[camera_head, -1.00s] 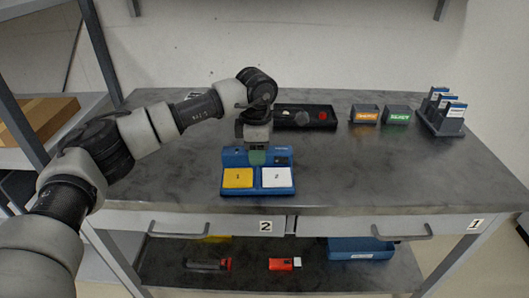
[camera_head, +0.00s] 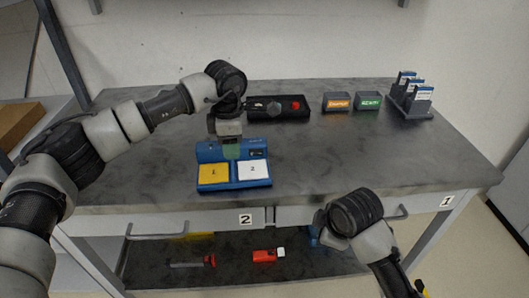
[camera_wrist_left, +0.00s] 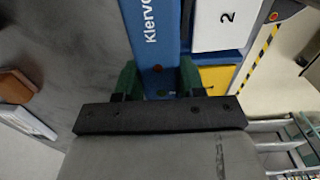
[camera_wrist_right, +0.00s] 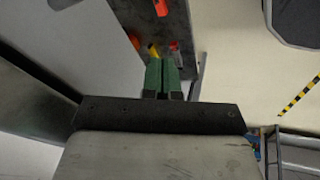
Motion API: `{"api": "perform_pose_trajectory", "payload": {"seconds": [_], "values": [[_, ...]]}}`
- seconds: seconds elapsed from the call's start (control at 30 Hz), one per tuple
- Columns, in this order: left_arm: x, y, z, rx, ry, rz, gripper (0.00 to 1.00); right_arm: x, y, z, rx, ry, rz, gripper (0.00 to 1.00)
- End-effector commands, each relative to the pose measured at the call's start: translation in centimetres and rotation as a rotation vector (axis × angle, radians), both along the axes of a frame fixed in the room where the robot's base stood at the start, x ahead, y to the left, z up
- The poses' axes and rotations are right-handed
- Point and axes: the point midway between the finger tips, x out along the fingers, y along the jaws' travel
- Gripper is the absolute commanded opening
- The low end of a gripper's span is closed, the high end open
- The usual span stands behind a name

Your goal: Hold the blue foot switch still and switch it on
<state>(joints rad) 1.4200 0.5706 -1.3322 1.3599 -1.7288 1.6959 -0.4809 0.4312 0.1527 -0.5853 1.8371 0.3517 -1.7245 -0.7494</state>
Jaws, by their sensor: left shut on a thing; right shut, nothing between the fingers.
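The blue foot switch (camera_head: 207,153) stands near the front edge of the table, with a yellow pedal marked 1 (camera_head: 213,173) and a white pedal marked 2 (camera_head: 252,170). My left gripper (camera_head: 231,152) comes down from above and is shut on the raised back part of the switch. The left wrist view shows its green fingers (camera_wrist_left: 158,75) on both sides of the blue housing (camera_wrist_left: 155,35), with a small dark red spot between them. My right gripper (camera_wrist_right: 163,80) is shut and empty, its green fingers together. In the head view its arm is in front of the table, right of the switch.
A black tray (camera_head: 275,116), small orange-labelled (camera_head: 336,102) and green-labelled (camera_head: 368,101) boxes and a card rack (camera_head: 412,108) stand farther back. Drawers with handles (camera_head: 157,237) run below the tabletop. A red item (camera_head: 264,256) lies on the lower shelf. The tabletop right of the switch is clear.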

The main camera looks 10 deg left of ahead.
Motion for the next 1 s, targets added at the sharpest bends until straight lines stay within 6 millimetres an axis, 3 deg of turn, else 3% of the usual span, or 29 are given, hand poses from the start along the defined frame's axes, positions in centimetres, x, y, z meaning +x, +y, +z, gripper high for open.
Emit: {"api": "perform_pose_trajectory", "payload": {"seconds": [0.03,0.13,0.2,0.6,0.8,1.0], "values": [[0.0,0.0,0.0,0.000,0.000,0.000,0.00,0.1,-0.1,2.6,-0.020,-0.056,0.086,0.00],[0.0,0.0,0.0,0.000,0.000,0.000,0.00,0.7,-0.2,6.0,-0.042,-0.160,0.242,0.00],[0.0,0.0,0.0,-0.001,0.000,0.000,0.00,1.3,0.8,9.0,-0.028,-0.224,0.319,0.00],[0.0,0.0,0.0,0.000,0.000,0.000,0.00,0.8,9.1,20.4,0.185,-0.194,0.249,0.00],[0.0,0.0,0.0,0.000,0.000,0.000,0.00,0.1,10.6,22.5,0.216,-0.174,0.234,0.00],[0.0,0.0,0.0,-0.001,0.000,0.000,0.00,0.1,10.7,22.6,0.218,-0.172,0.232,0.00]]}}
